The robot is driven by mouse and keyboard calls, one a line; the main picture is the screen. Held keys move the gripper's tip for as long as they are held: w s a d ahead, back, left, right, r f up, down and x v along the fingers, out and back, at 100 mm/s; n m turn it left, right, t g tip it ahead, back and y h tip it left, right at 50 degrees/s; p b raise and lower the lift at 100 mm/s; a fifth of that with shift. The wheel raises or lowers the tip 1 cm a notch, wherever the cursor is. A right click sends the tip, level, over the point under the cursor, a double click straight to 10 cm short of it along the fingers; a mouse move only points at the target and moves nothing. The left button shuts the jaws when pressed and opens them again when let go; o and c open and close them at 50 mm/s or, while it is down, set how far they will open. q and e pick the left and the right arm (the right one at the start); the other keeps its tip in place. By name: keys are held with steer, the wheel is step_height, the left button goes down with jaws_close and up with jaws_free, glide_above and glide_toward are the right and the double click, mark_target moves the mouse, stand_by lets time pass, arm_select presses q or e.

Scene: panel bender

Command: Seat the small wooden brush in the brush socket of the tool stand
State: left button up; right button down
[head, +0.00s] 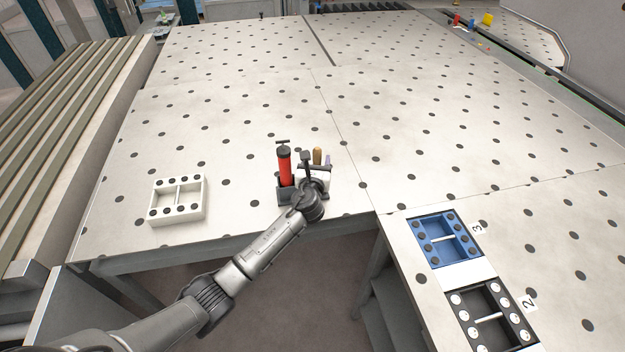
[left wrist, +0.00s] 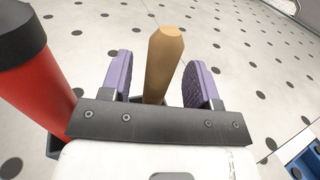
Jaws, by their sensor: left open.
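The small wooden brush shows as a tan handle (left wrist: 164,62), upright between the fingers of my left gripper (left wrist: 162,88) in the left wrist view. Gaps show on both sides of the handle, so the purple-padded fingers are open around it. Its lower end is hidden behind the gripper's dark crossbar. In the head view the handle top (head: 317,154) rises just behind my left gripper (head: 317,164). The dark tool stand (head: 284,196) sits on the table beside the gripper, partly covered by it. I cannot see the brush socket. My right gripper is not in view.
A red cylinder with a black top (head: 284,166) stands upright in the tool stand, close left of my gripper. A white frame (head: 154,207) lies on the table to the left. A blue frame (head: 446,240) and a black frame (head: 490,318) lie right. The perforated table behind is clear.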

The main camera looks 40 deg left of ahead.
arm_select(q)
steer(key=v, duration=1.1)
steer(key=shift+s+p, duration=0.2)
steer(key=shift+p, duration=0.25)
steer(key=shift+d, duration=0.1)
